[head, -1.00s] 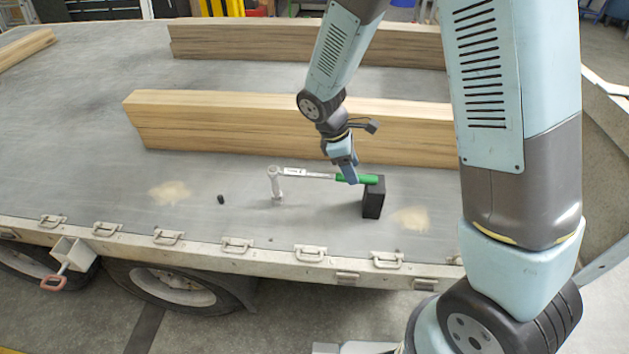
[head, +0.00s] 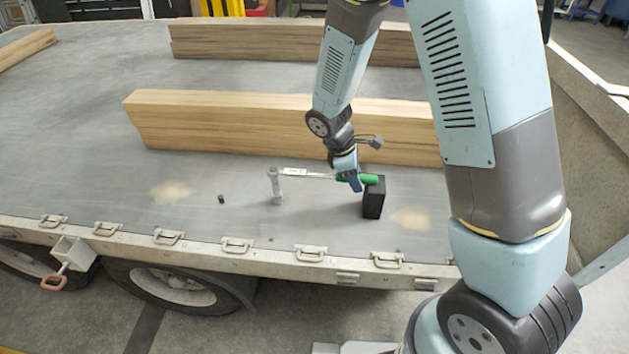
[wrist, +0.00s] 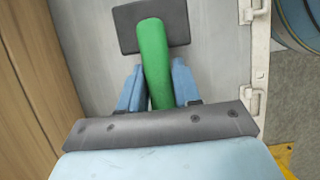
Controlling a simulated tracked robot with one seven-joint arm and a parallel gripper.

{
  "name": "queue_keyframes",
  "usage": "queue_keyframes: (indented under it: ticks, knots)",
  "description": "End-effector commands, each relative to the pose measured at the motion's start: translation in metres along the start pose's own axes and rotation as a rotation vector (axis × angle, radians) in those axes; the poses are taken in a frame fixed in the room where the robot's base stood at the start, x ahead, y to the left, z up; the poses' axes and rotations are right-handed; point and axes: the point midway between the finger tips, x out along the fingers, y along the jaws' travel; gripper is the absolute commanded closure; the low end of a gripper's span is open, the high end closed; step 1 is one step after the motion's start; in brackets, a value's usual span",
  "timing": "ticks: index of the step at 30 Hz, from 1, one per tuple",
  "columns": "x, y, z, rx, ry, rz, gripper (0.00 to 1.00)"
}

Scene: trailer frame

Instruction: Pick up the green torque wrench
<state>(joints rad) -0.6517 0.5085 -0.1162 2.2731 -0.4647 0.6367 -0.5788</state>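The green torque wrench lies roughly level above the trailer bed, with its green handle (head: 368,180) at the right and its silver shaft (head: 305,172) running left to an upright metal post (head: 275,185). The handle's right end rests on a black block (head: 373,200). My gripper (head: 353,184) is down at the handle, left of the block. In the wrist view, the two blue fingers of my gripper (wrist: 157,85) stand on either side of the green handle (wrist: 154,60). They look open, with small gaps beside it. The handle's far end lies over the black block (wrist: 178,20).
Long timber beams (head: 270,125) lie just behind the wrench, close to my arm. A small black piece (head: 221,199) sits on the bed (head: 110,190) to the left. The trailer's front edge has metal latches (head: 238,245). The bed left of the post is mostly clear.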

Motion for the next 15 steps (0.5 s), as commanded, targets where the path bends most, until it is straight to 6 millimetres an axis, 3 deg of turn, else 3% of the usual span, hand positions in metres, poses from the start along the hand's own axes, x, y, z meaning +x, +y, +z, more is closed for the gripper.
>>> queue_keyframes:
  ticks: [9, 15]
  knots:
    - [-0.0001, 0.0002, 0.0001, 0.000, 0.000, 0.000, 0.99]
    - [-0.0004, 0.0005, 0.0000, 0.001, 0.001, 0.001, 1.00]
